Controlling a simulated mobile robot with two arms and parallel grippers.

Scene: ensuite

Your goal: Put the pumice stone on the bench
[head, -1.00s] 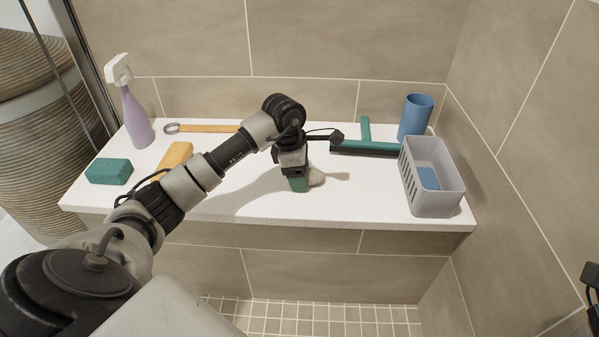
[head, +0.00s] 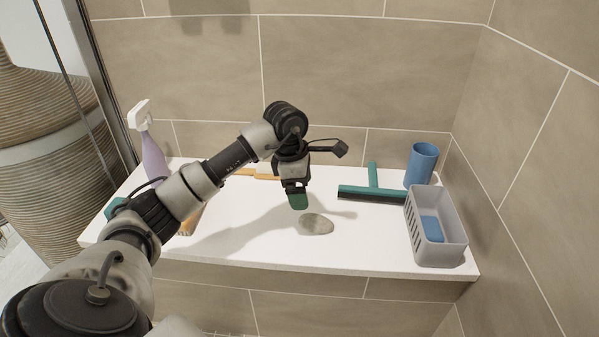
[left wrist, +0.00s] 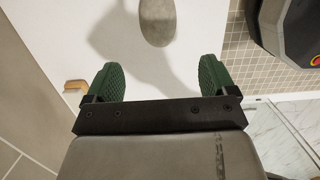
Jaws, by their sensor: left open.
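The pumice stone (head: 316,224) is a grey-beige oval lying flat on the white bench (head: 285,250), near its middle. It also shows in the left wrist view (left wrist: 157,20) at the top, ahead of the fingers. My left gripper (head: 298,201) is above the bench, a little left of and behind the stone in the head view. In the left wrist view its two green fingertips (left wrist: 160,80) are wide apart with nothing between them. The stone is apart from the fingers. My right gripper is not in view.
A grey basket (head: 437,250) with a blue item inside stands at the bench's right end. A spray bottle (head: 150,150) stands at left. A wooden-handled item (head: 258,174) lies at the back. Tiled walls enclose the bench.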

